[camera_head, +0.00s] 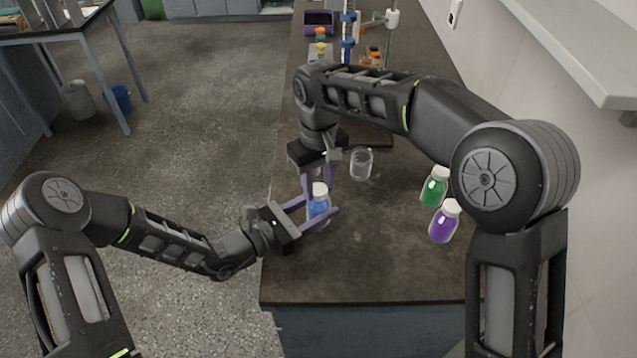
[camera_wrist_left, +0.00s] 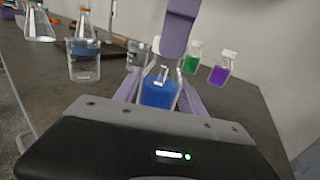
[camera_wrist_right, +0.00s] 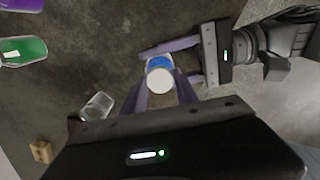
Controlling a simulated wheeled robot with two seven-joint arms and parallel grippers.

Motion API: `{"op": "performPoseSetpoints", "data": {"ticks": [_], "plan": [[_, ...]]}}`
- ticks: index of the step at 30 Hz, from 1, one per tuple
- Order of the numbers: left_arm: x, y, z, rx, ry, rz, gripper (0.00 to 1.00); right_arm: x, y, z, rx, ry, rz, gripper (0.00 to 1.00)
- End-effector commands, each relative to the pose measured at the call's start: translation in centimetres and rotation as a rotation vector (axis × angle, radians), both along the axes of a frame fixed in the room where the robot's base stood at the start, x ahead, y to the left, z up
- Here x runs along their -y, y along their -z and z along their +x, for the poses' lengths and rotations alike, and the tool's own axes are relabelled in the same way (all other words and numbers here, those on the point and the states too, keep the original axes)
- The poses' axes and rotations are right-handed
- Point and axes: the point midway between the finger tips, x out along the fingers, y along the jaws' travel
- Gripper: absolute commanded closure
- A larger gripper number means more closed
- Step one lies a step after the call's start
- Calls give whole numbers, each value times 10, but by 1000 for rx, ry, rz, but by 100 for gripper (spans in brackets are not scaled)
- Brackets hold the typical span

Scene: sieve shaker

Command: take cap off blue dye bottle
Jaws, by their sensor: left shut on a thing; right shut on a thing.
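The blue dye bottle (camera_head: 319,206) stands near the left edge of the dark bench, with its white cap (camera_head: 320,188) on top. My left gripper (camera_head: 322,212) comes in from the left and is shut on the bottle's body, with one finger on each side; the blue body shows between its fingers in the left wrist view (camera_wrist_left: 157,93). My right gripper (camera_head: 319,186) reaches down from above and is shut on the cap. In the right wrist view the white cap (camera_wrist_right: 160,81) shows between the finger ends, with the left gripper's fingers around the bottle below.
A green bottle (camera_head: 434,188) and a purple bottle (camera_head: 444,222), both white-capped, stand to the right. More glassware and equipment sit at the far end. The front of the bench is clear.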

Motion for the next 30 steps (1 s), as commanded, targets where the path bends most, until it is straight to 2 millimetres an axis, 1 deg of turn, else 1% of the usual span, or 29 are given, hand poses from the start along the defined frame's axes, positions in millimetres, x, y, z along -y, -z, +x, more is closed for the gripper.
{"op": "performPoseSetpoints", "data": {"ticks": [1, 3, 11, 12, 15, 18, 21, 30], "plan": [[0, 0, 0, 0, 1, 0, 100, 1, 0, 1, 0, -131, 2, 100], [0, 0, 0, 0, 1, 0, 100, 1, 0, 1, 1, -332, 3, 100], [0, 0, 0, 0, 1, 0, 100, 1, 0, 0, 0, -1078, 3, 100], [0, 0, 0, 0, 1, 0, 100, 0, -1, 0, 1, -1194, 2, 100], [0, 0, 0, 0, 1, 0, 100, 1, -1, 0, 0, -1469, 0, 100], [0, 0, 0, 0, 1, 0, 100, 0, -1, 0, 0, -1684, 0, 100], [0, 0, 0, 0, 1, 0, 100, 1, -1, 0, 1, -1804, 0, 100], [0, 0, 0, 0, 1, 0, 100, 0, -2, 0, 1, -1803, -2, 100]]}}
